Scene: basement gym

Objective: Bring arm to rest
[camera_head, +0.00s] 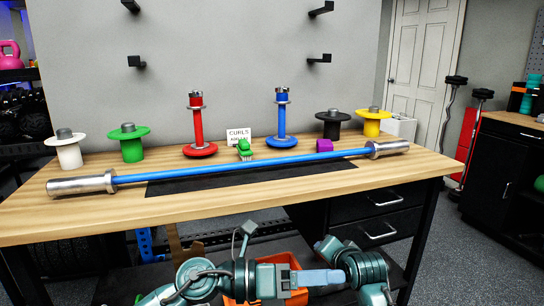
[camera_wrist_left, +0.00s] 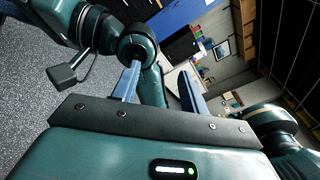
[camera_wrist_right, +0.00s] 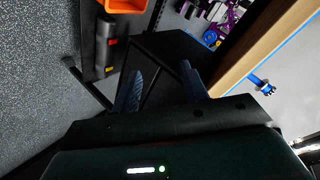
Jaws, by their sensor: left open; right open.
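My left gripper (camera_head: 340,278) is low at the bottom of the head view, in front of the workbench and below its top. Its two blue-grey fingers stand apart in the left wrist view (camera_wrist_left: 160,72), with nothing between them. My right arm (camera_head: 365,268) shows at the bottom of the head view, close to the left fingers; I cannot tell whether they touch. My right gripper (camera_wrist_right: 162,72) is open and empty in the right wrist view, with dark framing behind its fingers. I cannot make out the right fingers in the head view.
The wooden workbench (camera_head: 50,222) carries a blue-shafted barbell (camera_head: 240,165), a red stand (camera_head: 197,125), a blue stand (camera_head: 281,120) and several coloured plates. An orange bin (camera_head: 298,296) is below, behind my arms. Grey floor (camera_head: 480,250) is open at right.

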